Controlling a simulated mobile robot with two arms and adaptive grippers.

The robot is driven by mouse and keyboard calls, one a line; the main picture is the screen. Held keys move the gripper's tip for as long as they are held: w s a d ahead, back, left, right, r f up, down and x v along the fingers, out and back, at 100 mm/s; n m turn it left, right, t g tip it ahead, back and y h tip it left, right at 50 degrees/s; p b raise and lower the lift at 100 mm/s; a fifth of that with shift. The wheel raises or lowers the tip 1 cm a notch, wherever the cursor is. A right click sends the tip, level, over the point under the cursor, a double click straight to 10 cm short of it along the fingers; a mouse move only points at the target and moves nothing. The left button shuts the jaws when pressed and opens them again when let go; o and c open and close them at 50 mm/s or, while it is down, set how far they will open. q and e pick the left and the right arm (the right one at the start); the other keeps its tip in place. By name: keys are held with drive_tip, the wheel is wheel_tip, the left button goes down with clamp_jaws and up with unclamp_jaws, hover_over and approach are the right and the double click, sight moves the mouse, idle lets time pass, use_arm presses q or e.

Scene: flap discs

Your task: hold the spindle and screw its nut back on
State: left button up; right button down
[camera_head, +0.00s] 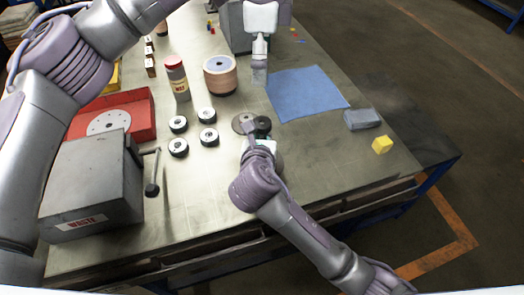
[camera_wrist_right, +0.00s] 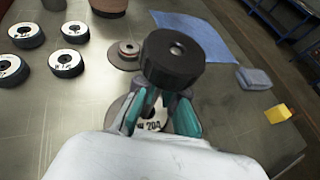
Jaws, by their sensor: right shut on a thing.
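My right gripper (camera_wrist_right: 155,103) is shut on a black round piece (camera_wrist_right: 173,56) with a small metallic centre, which looks like the nut. In the head view the right gripper (camera_head: 260,137) is over the front middle of the bench. Left of the held piece is a brownish round disc (camera_head: 243,122) with a small metal hub (camera_wrist_right: 127,48), which may be the spindle; the held piece partly covers it. A pale disc marked 204 (camera_wrist_right: 152,119) lies below the right fingers, partly hidden. My left gripper (camera_head: 260,72) points down left of the blue cloth; its fingers are too small to read.
Several black-rimmed discs (camera_head: 178,147) lie to the left. Beyond them stand a red-capped can (camera_head: 175,78) and a copper-coloured roll (camera_head: 219,76). A blue cloth (camera_head: 305,92), a grey block (camera_head: 362,119) and a yellow cube (camera_head: 382,144) lie right. A grey crank box (camera_head: 90,185) stands front left.

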idle(0.3)
drive_tip(key=c, duration=1.2)
unclamp_jaws()
drive_tip(key=v, duration=1.2)
